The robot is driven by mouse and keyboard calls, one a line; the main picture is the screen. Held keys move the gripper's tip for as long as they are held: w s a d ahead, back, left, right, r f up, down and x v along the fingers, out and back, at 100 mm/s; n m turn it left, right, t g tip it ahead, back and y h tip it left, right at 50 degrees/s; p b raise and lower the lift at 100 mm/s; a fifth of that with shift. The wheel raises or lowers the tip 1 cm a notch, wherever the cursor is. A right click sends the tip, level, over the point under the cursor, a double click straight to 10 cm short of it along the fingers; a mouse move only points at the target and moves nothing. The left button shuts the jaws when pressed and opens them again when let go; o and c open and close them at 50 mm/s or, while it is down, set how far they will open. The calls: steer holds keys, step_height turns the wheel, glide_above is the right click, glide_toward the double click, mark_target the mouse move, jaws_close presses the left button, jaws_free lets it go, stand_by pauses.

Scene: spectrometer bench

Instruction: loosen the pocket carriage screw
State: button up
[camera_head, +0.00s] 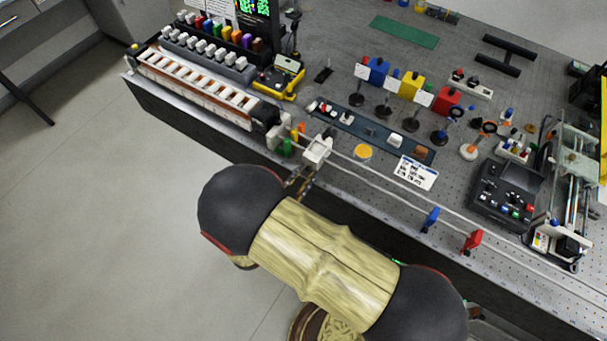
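A white block-like carriage (317,150) sits near the left end of a long pale rail (380,177) along the bench's front edge. I take it for the pocket carriage, but no label shows. Its screw is too small to make out. My gripper (300,183) shows only as a small dark part just beyond my arm. It is in front of and slightly below the white carriage in the picture. Whether it touches the carriage, and whether its fingers are open, cannot be told. My black and wood-patterned arm hides the area in front.
Small green and orange pieces (288,146) stand left of the carriage. A blue stop (430,219) and a red stop (473,241) stand farther right on the rail. A yellow disc (362,152) and a white card (415,172) lie behind the rail.

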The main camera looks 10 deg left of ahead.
steer(key=shift+s+a+r, duration=0.1)
steer(key=shift+s+a, duration=0.15)
steer(key=shift+s, duration=0.1)
steer(key=v, duration=1.1)
steer(key=shift+s, duration=0.15)
